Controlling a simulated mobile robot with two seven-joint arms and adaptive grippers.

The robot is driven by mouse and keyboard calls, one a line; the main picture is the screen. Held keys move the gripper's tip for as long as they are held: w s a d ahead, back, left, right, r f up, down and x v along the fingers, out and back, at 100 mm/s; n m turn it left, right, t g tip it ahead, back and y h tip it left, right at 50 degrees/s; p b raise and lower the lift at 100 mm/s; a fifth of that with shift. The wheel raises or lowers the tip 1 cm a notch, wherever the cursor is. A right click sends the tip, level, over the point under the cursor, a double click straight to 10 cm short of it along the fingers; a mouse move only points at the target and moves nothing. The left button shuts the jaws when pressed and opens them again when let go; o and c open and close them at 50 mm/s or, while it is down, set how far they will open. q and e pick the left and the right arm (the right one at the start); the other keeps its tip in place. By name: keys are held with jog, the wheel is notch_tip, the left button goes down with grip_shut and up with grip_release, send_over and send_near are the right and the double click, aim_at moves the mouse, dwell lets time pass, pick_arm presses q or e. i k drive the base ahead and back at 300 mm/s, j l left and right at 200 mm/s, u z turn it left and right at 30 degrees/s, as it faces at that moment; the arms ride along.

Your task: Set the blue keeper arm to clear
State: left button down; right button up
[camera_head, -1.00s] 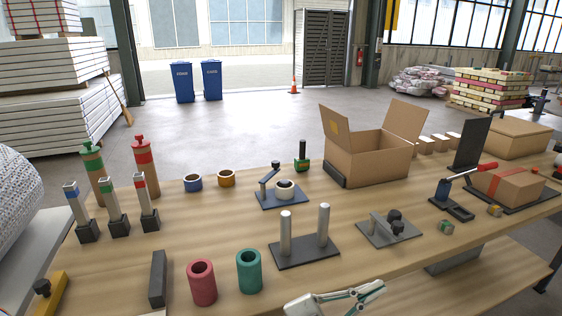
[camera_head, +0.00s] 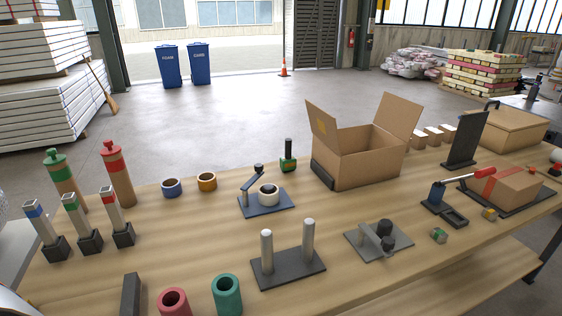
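The blue-grey keeper arm (camera_head: 249,182) stands on a small blue base plate (camera_head: 279,208) in the middle of the bench. It is raised at a slant, with a black knob (camera_head: 258,167) at its upper end. A white roll with a dark core (camera_head: 268,195) sits on the same plate, just right of the arm's lower end. The arm is beside the roll and does not appear to lie across it. Neither of my grippers is in view.
A plate with two metal posts (camera_head: 289,267) stands in front of the keeper. Red (camera_head: 173,303) and green (camera_head: 228,296) sleeves stand at the front. An open carton (camera_head: 358,160) is behind right.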

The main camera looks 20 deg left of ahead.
aim_at(258, 167)
jog(key=l+u, duration=0.35)
jog(key=l, duration=1.1)
jog(key=k, duration=0.05)
